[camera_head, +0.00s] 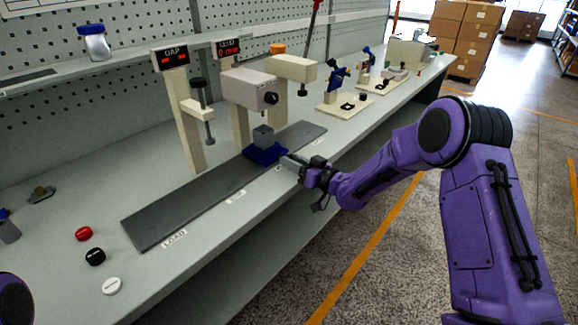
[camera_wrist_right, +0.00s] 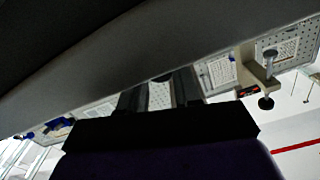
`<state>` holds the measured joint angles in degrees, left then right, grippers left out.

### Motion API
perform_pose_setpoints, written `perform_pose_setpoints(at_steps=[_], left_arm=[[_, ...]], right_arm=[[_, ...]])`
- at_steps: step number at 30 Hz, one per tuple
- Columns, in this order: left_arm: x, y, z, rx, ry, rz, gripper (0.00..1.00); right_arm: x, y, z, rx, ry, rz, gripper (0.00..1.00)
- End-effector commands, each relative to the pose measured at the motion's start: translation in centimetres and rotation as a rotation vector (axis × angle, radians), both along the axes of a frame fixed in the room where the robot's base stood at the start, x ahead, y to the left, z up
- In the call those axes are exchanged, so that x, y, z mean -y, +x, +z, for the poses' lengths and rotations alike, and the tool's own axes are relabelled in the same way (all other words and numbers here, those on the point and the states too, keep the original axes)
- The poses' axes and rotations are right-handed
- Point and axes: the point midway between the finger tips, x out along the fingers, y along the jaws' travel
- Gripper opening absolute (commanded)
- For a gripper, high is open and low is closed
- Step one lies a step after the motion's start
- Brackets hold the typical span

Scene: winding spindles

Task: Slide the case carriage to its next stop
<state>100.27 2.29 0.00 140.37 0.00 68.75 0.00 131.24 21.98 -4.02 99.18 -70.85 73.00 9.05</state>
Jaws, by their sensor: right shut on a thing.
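The case carriage (camera_head: 265,154) is a blue block on the long dark grey track (camera_head: 180,209), towards the track's far end. A small grey case (camera_head: 263,137) stands upright on it, below the grey head of a test stand. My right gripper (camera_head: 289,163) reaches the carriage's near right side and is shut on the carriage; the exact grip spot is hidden. In the right wrist view, the dark fingers (camera_wrist_right: 158,92) show, but the carriage cannot be made out. My left gripper is out of view; only a bit of my left arm shows at lower left.
A "GAP" post (camera_head: 190,120) and a grey stand head (camera_head: 248,90) rise beside the track. Labels line its near edge, "LOAD" (camera_head: 174,239) at the near end. Red (camera_head: 83,234), black (camera_head: 95,257) and white (camera_head: 112,286) buttons sit at left. The nearer track is clear.

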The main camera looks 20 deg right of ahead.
Motion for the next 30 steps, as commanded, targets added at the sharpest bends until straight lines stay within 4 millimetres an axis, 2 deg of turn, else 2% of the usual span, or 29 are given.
perform_pose_setpoints(at_steps=[9, 10, 12, 22, 25, 30], left_arm=[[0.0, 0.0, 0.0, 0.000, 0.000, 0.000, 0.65], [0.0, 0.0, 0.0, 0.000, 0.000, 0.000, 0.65], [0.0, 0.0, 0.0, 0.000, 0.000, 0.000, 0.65], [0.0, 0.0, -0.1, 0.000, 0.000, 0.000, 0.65], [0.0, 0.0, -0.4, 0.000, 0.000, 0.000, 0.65], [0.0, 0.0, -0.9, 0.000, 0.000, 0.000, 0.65]], right_arm=[[0.0, 0.0, 0.0, 0.000, 0.001, 0.000, 0.00], [0.0, 0.0, 0.0, 0.000, 0.001, 0.000, 0.42], [0.0, 0.0, 0.0, 0.000, 0.001, 0.000, 0.58], [0.3, -0.5, 0.0, -0.001, -0.001, -0.001, 0.58], [1.0, -2.0, -0.1, 0.000, 0.002, -0.002, 0.58], [2.7, -5.8, -0.1, 0.000, 0.002, -0.002, 0.58]])
